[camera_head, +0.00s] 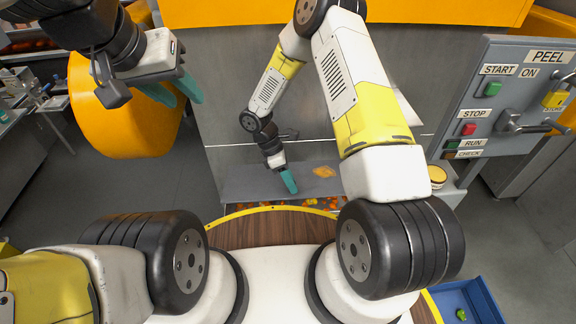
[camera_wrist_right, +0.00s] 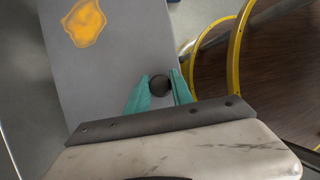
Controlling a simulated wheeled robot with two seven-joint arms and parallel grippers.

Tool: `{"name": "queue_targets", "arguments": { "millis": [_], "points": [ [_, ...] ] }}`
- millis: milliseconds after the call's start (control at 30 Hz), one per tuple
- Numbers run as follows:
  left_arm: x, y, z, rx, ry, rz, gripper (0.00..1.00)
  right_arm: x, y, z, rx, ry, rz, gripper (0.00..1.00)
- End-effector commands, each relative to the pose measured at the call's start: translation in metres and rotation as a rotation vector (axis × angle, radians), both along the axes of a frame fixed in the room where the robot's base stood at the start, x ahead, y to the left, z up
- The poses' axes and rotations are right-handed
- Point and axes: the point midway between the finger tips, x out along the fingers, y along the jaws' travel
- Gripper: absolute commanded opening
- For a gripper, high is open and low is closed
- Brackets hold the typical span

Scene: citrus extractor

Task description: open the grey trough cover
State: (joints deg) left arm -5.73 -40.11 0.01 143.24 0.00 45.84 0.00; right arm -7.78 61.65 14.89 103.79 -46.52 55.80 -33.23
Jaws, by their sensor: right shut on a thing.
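The grey trough cover (camera_head: 245,184) is a flat panel at the foot of the machine in the head view, with an orange stain on it. It also fills the upper left of the right wrist view (camera_wrist_right: 95,75). My right gripper (camera_head: 288,181) reaches down to the cover. In the right wrist view its teal fingers (camera_wrist_right: 159,90) are shut on a dark round knob (camera_wrist_right: 159,85) near the cover's edge. My left gripper (camera_head: 178,90) is raised at the upper left, its teal fingers apart and empty.
Oranges (camera_head: 318,203) show in a narrow strip along the cover's near edge. A control panel (camera_head: 515,95) with buttons and a lever stands at the right. An orange rounded housing (camera_head: 105,125) is beside my left gripper. A blue tray (camera_head: 480,290) is at the lower right.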

Motion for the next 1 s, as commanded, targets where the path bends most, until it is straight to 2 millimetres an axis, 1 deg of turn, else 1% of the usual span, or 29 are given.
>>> {"name": "queue_targets", "arguments": {
  "millis": [33, 200, 433, 700, 1000],
  "points": [
    [0.000, 0.000, 0.000, 0.000, 0.000, 0.000, 0.36, 0.007, 0.000, 0.007, 0.001, 0.028, -0.006, 0.00],
    [0.000, 0.000, 0.000, 0.000, 0.000, 0.000, 0.36, 0.020, 0.001, 0.027, 0.001, 0.148, -0.003, 0.00],
    [0.000, 0.000, 0.000, 0.000, 0.000, 0.000, 0.36, 0.034, 0.000, 0.044, 0.000, 0.260, 0.000, 0.00],
    [0.000, 0.000, 0.000, 0.000, 0.000, 0.000, 0.36, 0.041, 0.000, 0.051, -0.002, 0.313, 0.003, 0.00],
    [0.000, 0.000, 0.000, 0.000, 0.000, 0.000, 0.36, 0.041, -0.001, 0.052, -0.003, 0.317, 0.004, 0.00]
  ]
}}
